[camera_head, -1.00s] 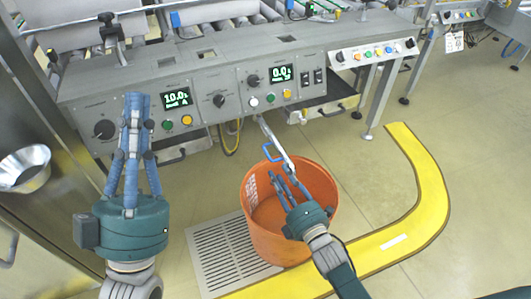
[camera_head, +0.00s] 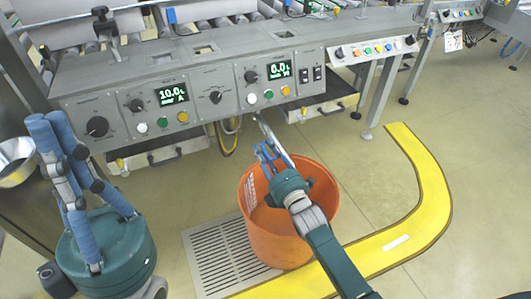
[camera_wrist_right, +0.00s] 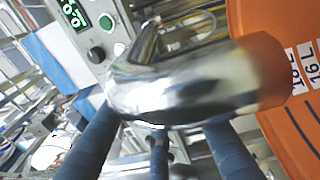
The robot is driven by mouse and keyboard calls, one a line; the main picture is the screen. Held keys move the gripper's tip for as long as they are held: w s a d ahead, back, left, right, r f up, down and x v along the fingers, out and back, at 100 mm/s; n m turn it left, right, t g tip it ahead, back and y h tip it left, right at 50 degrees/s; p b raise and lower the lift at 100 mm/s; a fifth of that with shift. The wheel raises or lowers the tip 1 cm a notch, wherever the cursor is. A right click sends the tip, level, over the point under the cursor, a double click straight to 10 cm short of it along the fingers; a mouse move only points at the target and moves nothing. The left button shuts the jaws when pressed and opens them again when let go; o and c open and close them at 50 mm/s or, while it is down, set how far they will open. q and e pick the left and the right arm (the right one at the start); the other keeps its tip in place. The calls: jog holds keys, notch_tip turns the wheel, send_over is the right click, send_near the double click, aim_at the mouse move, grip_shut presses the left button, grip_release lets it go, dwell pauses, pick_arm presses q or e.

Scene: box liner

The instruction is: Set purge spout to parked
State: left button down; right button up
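The purge spout (camera_head: 279,147) is a shiny metal pipe that slants down from under the control panel to the mouth of the orange bin (camera_head: 283,238). My right gripper (camera_head: 266,152) is at the spout, above the bin. In the right wrist view the spout (camera_wrist_right: 190,85) lies close across the fingers, which stand apart and open; contact cannot be made out. The spout's blue handle is hidden by or blends with the fingers. My left gripper (camera_head: 49,122) is at the far left, away from the spout, with its fingers apart and nothing held.
The grey control panel (camera_head: 206,122) with knobs, buttons and two displays stands behind the bin. A floor grate (camera_head: 213,262) and a yellow floor strip (camera_head: 428,190) lie around the bin. A metal bowl (camera_head: 15,160) is at the left edge.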

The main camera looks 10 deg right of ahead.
jog(key=shift+c, duration=0.3)
grip_shut()
jog(key=shift+f, duration=0.1)
jog(key=shift+s+d+f, duration=0.15)
jog(key=shift+d, duration=0.05)
